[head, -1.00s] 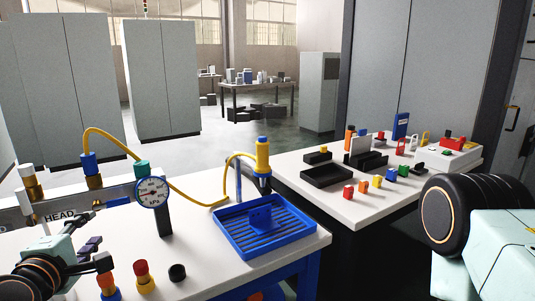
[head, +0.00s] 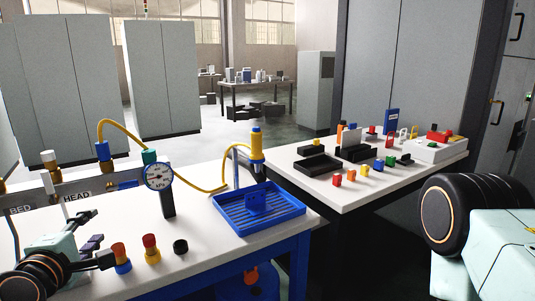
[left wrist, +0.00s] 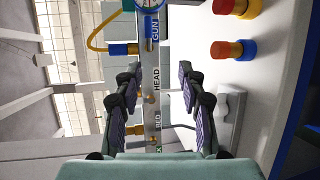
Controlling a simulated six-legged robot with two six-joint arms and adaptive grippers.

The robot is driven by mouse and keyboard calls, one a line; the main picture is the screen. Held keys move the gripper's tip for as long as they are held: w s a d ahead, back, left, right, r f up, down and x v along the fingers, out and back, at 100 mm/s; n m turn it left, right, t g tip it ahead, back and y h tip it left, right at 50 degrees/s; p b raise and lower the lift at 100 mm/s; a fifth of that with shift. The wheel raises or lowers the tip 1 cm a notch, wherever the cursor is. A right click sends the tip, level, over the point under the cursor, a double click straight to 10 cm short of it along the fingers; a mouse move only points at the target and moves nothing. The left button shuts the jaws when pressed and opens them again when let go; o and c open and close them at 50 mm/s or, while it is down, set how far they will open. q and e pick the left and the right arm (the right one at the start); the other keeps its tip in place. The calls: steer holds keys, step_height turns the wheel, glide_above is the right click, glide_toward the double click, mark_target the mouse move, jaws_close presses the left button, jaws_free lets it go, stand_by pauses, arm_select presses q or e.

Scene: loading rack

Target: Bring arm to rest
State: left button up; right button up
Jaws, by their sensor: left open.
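My left gripper (head: 92,235) is at the lower left of the head view, above the white bench top. In the left wrist view its two fingers (left wrist: 160,88) stand wide apart with nothing between them.
A blue ribbed tray (head: 285,212) sits on the bench, with a yellow-and-blue spray gun (head: 256,148) behind it. Red, yellow and black knobs (head: 151,247) stand near the left gripper. A second white table (head: 345,196) at right carries small coloured parts and black bins.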

arm_select(q)
steer(key=s+d+f+m+g+h+b, duration=0.1)
steer(key=s+d+f+m+g, duration=0.3)
steer(key=f, duration=0.3)
steer(key=s+d+f+m+g+h, duration=0.1)
steer(key=s+f+m, duration=0.2)
steer(key=f+m, duration=0.3)
steer(key=s+d+f+m+g+h+b, duration=0.1)
steer(key=s+d+f+m+g, duration=0.25)
steer(key=f, duration=0.45)
steer(key=s+d+f+m+g+b, duration=0.1)
steer(key=s+f+m+g, duration=0.2)
steer(key=s+f, duration=0.5)
steer(key=s+d+f+m+g+b, duration=0.1)
steer(key=s+d+f+m+g, duration=0.1)
steer(key=s+f, duration=0.6)
steer(key=s+m+g, duration=0.1)
steer(key=s+g, duration=0.1)
steer(key=s, duration=0.4)
steer(key=shift+s+d+f+m, duration=0.15)
steer(key=shift+s+f+m, duration=0.2)
steer(key=shift+f, duration=0.05)
